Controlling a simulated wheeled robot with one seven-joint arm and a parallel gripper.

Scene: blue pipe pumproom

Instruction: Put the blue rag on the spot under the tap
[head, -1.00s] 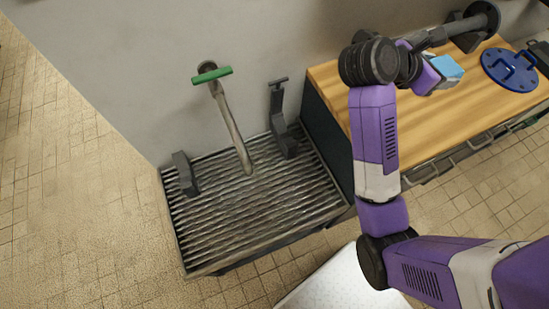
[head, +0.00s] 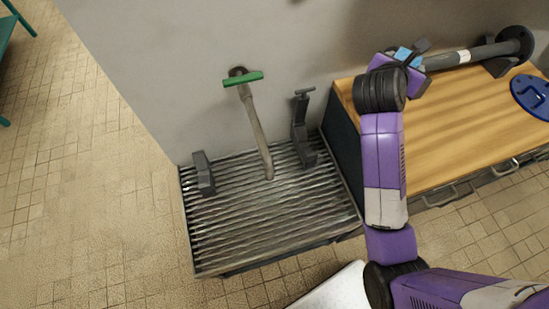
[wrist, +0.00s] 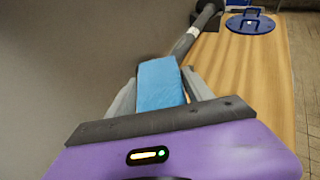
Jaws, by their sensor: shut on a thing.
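The blue rag (wrist: 160,84) is held between the two grey fingers of my gripper (wrist: 158,92) in the wrist view. In the head view a small part of the blue rag (head: 403,54) shows behind my wrist, over the back left end of the wooden bench, and my gripper (head: 412,52) is mostly hidden there. The tap (head: 257,125) has a green handle and comes out of the wall left of the bench. Its spout ends over the ribbed grey drain grate (head: 225,225). No separate marking for the spot shows under the spout.
The wooden bench (head: 455,120) carries a grey pipe (head: 470,55) along the wall and a blue round plate with a handle (head: 532,95). Two dark grey brackets (head: 204,173) (head: 301,132) stand at the grate's back, either side of the tap. The grate's top is otherwise clear.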

